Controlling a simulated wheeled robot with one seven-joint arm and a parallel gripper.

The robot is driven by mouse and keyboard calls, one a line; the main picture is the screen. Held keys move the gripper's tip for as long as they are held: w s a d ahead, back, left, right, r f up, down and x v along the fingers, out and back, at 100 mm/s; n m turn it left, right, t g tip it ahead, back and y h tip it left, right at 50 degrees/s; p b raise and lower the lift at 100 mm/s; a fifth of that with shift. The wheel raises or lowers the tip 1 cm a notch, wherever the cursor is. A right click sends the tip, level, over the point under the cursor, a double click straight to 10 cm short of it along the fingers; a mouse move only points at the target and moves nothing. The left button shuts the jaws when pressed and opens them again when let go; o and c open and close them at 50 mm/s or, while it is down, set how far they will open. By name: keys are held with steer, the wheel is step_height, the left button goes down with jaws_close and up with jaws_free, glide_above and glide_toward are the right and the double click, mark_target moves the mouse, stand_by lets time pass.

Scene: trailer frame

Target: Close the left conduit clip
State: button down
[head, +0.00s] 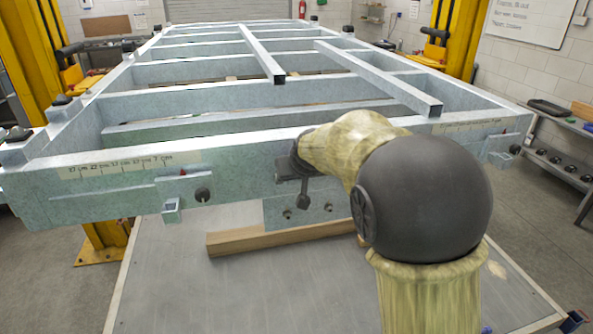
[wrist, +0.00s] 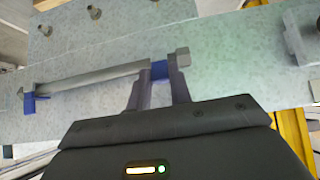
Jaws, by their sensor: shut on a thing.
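In the wrist view, a grey conduit (wrist: 95,78) runs along the speckled face of the frame beam. One blue clip (wrist: 160,69) is at its right end, between the fingertips of my gripper (wrist: 158,74). The jaws are shut on this clip, with a finger on either side. Whether the clip's latch is closed cannot be told. A second blue clip (wrist: 28,103) holds the conduit's other end, apart from my gripper. In the head view, my gripper (head: 285,168) is against the front beam, partly hidden by my arm. The conduit and clips cannot be made out there.
The trailer frame's front beam (head: 110,187) carries a ruler strip (head: 115,165) and a bracket (head: 185,190) left of my gripper. A bolted plate (head: 285,212) hangs below. A wooden block (head: 235,243) lies on the grey platform (head: 200,290). Yellow posts (head: 35,60) stand behind.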

steer(key=g, duration=0.1)
steer(key=w+g, duration=0.1)
steer(key=g, duration=0.1)
steer(key=shift+w+a+r+h, duration=0.15)
steer(key=shift+r+h, duration=0.25)
steer(key=shift+w+a+r+g+h, duration=0.15)
steer(key=shift+w+g+h, duration=0.2)
steer(key=shift+g, duration=0.6)
steer(key=shift+w+a+f+g+h, duration=0.1)
steer(key=shift+w+g+h, duration=0.2)
steer(key=shift+g, duration=0.65)
steer(key=c, duration=1.3)
jaws_free()
steer(key=shift+w, duration=0.15)
steer(key=shift+o, duration=0.2)
steer(key=shift+r, duration=0.2)
steer(key=shift+s+d+r, duration=0.1)
steer(key=shift+s+r, duration=0.05)
steer(key=shift+r, duration=1.05)
steer(key=shift+s+r, duration=0.15)
steer(key=shift+r, duration=1)
steer(key=shift+s+d+r, duration=0.1)
steer(key=shift+s+r, duration=0.05)
steer(key=shift+r, duration=1.05)
steer(key=shift+f+g, duration=0.1)
steer(key=shift+g, duration=0.2)
